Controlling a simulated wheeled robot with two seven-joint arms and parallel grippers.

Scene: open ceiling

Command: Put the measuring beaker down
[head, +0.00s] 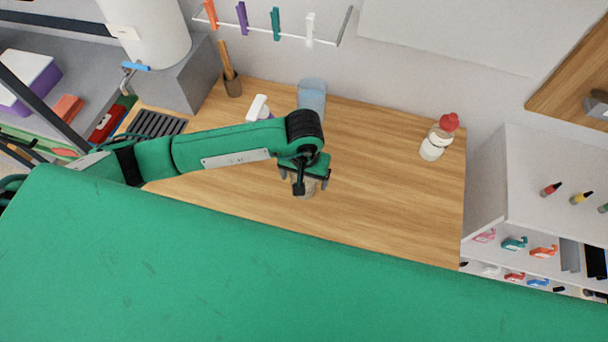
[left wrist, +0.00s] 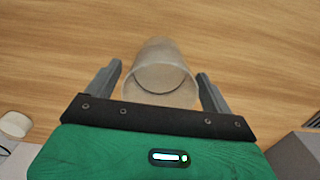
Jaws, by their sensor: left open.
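The measuring beaker (left wrist: 160,70) is a clear, greyish cup standing on the wooden table (left wrist: 250,45). In the left wrist view it sits between the two open fingers of my left gripper (left wrist: 160,85), with a gap showing on each side. In the head view my left gripper (head: 311,184) is over the middle of the table, and the beaker (head: 306,190) shows only partly beneath it. My right gripper is not in view.
A bluish clear container (head: 312,92) stands at the back edge. A white bottle with a red cap (head: 434,146) stands at the right. A white item (head: 258,106) and a brown holder (head: 232,86) are at the back left.

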